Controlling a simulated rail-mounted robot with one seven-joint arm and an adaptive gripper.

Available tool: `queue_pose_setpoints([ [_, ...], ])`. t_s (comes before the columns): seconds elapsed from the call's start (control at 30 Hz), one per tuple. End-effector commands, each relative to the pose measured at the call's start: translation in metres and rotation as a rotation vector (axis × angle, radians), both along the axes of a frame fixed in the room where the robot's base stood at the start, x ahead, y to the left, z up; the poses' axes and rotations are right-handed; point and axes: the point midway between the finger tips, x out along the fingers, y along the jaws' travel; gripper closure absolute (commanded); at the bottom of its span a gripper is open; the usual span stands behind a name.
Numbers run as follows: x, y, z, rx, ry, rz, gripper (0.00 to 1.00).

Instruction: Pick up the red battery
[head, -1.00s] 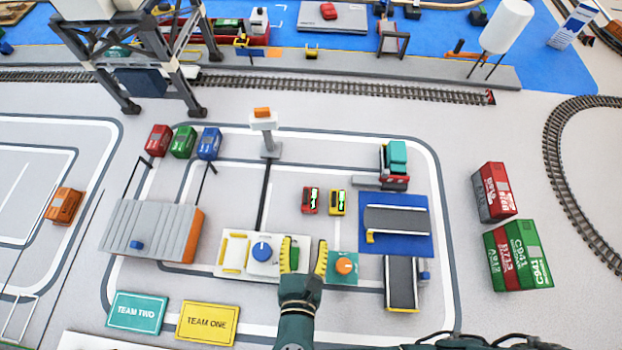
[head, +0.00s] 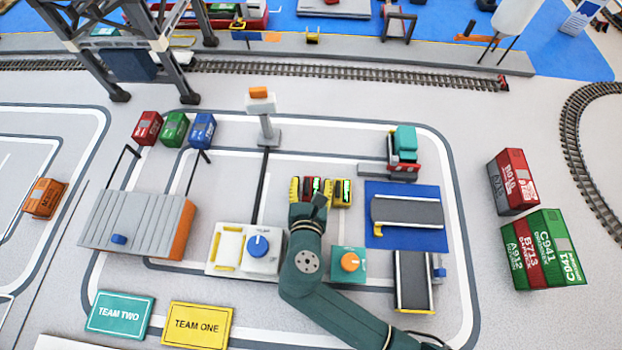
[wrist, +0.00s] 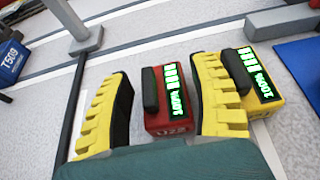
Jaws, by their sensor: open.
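The red battery (wrist: 165,118), with a dark handle and a green lit 100% display, sits on the pale floor between the two yellow fingers of my gripper (wrist: 162,75) in the wrist view. The gripper is open. Its right finger is close beside the battery, in the gap before the yellow battery (wrist: 262,98); a clear gap shows at the left finger. I cannot tell whether the right finger touches either battery. In the head view, the red battery (head: 314,184) shows partly between the fingers of my gripper (head: 311,188), next to the yellow battery (head: 343,192).
A post with an orange top (head: 262,105) stands behind and left. A white panel with a blue knob (head: 257,246) and a teal panel with an orange knob (head: 350,262) lie nearer. A blue mat with a grey ramp (head: 407,213) is to the right.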

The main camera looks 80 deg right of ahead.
Motion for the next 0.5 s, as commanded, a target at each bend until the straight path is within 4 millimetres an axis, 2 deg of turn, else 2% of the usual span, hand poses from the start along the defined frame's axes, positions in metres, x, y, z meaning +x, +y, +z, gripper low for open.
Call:
queue_pose_setpoints([
  [0.23, 0.0007, -0.0031, -0.0005, 0.000, 0.000, 0.001, 0.39],
  [0.27, 0.0007, -0.0030, -0.0005, 0.000, 0.000, 0.001, 0.42],
  [0.5, 0.0006, -0.0028, -0.0006, 0.000, 0.000, 0.001, 0.88],
])
